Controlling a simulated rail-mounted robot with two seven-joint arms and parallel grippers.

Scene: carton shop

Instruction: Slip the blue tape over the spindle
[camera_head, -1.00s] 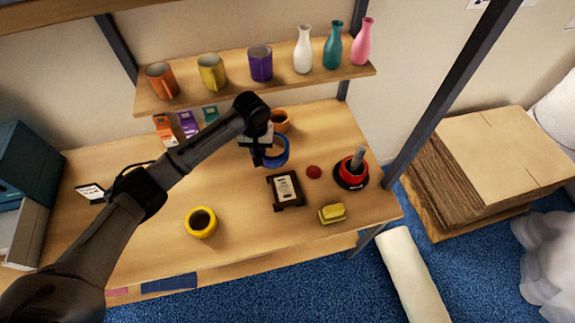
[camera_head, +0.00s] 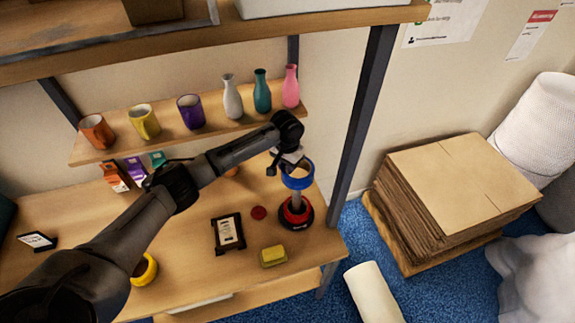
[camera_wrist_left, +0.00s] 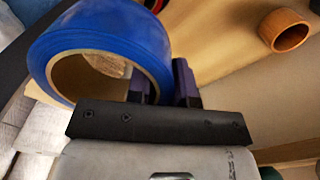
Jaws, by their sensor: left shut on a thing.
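The blue tape (camera_head: 297,184) is held by its rim in my left gripper (camera_head: 284,166), above the table's right end. The spindle (camera_head: 296,201) is a grey post on a red and black base (camera_head: 295,215). In the head view the tape appears directly above the post, its lower edge overlapping the post's top. I cannot tell whether the post enters the hole. In the left wrist view the blue tape (camera_wrist_left: 112,32) fills the upper left, with the dark fingers (camera_wrist_left: 167,82) at its right edge. My right gripper is not in view.
A red disc (camera_head: 258,213), a black-framed card (camera_head: 228,233) and a yellow block (camera_head: 273,256) lie left of the spindle. A yellow roll (camera_head: 146,270) is partly behind my arm. A shelf post (camera_head: 362,115) rises right of the spindle. Vases and mugs line the shelf (camera_head: 180,140).

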